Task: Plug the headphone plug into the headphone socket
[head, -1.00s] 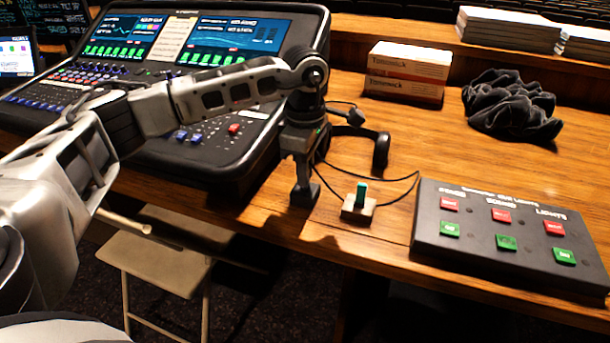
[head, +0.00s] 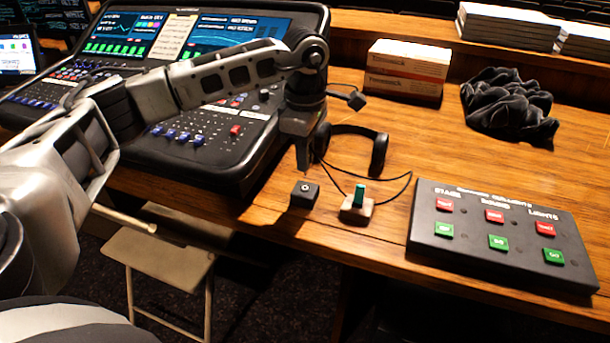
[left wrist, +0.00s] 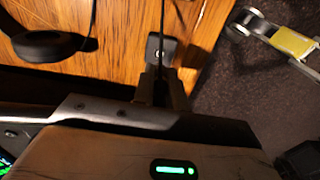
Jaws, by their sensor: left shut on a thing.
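My left gripper (head: 304,162) is shut and hangs above and behind a small black box with a round ringed hole on top, the headphone socket (head: 304,195). The gripper is apart from it. In the left wrist view the fingers (left wrist: 163,90) close around the headphone plug, which is mostly hidden; a thin dark cable (left wrist: 163,30) runs up from between them. The socket (left wrist: 153,47) shows just beyond the fingertips. The black headphones (head: 379,153) lie behind and right, with their cable looping across the desk. My right gripper is not in view.
A beige block with a green upright piece (head: 358,195) stands right of the socket. A button panel (head: 500,235) lies further right. The mixing console (head: 200,140) is left. Boxes (head: 407,70) and a dark cloth (head: 508,105) are behind. The desk's front edge is close to the socket.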

